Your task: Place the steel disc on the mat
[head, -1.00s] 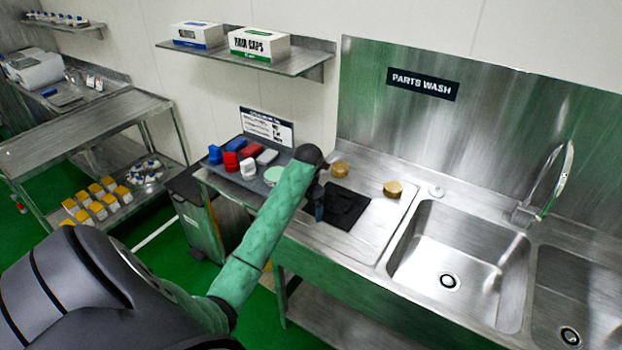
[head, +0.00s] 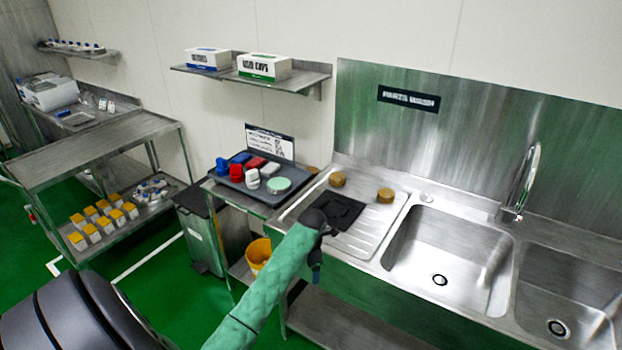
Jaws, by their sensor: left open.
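The black mat (head: 345,214) lies flat on the sink's ribbed drainboard, its near left part hidden behind my left arm. Faint shapes show on the mat, but I cannot tell whether one is the steel disc; I cannot make the disc out for sure anywhere. My left gripper (head: 316,273) is open, with small dark fingers pointing down, in front of the drainboard's near edge and apart from the mat in the picture. I see nothing held in it. My right gripper is out of view.
Two brown round pieces (head: 385,195) stand behind the mat. A grey tray (head: 236,182) with red, blue and white items and a pale green round one is to the left. Sink basins (head: 450,245) lie right, a yellow bucket (head: 258,254) below.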

